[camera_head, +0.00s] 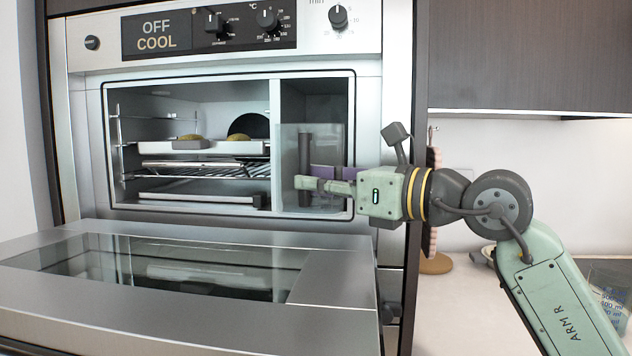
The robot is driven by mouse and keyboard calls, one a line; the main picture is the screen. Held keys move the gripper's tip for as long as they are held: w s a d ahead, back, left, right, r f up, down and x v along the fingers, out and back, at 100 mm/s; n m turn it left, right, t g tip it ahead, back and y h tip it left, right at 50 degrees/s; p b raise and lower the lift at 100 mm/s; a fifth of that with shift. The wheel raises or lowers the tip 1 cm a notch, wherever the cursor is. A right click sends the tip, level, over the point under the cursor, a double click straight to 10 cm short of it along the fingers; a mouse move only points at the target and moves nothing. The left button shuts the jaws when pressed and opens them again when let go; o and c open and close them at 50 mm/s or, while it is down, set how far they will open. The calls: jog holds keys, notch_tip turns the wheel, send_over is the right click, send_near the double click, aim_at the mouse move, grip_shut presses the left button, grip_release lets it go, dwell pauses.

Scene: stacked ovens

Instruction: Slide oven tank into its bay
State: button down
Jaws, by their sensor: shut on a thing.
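The oven tank (328,148) is a clear, greyish box with a dark upright handle (305,150). It stands at the mouth of the narrow bay (314,97) on the right side of the oven cavity. My gripper (306,184) reaches in from the right and is shut on the tank's handle, near its lower half. The tank appears upright. I cannot tell how deep it sits, and the back of the bay is hidden behind it.
The oven door (190,290) is folded down in front. Left of the bay, racks hold a tray (200,147) with food. The display (157,34) reads "OFF COOL". A counter (455,300) lies to the right, with a glass (608,292) behind my arm.

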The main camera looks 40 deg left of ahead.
jog(key=shift+w+a+r, duration=0.1)
jog(key=shift+w+a, duration=0.15)
jog(key=shift+w, duration=0.2)
jog(key=shift+f, duration=0.25)
dwell(0.4)
jog(key=c, duration=1.8)
grip_release()
jog(key=o, duration=0.3)
jog(key=shift+o, duration=0.3)
jog(key=shift+f, duration=0.15)
jog(key=o, duration=1.4)
jog(key=shift+o, duration=0.2)
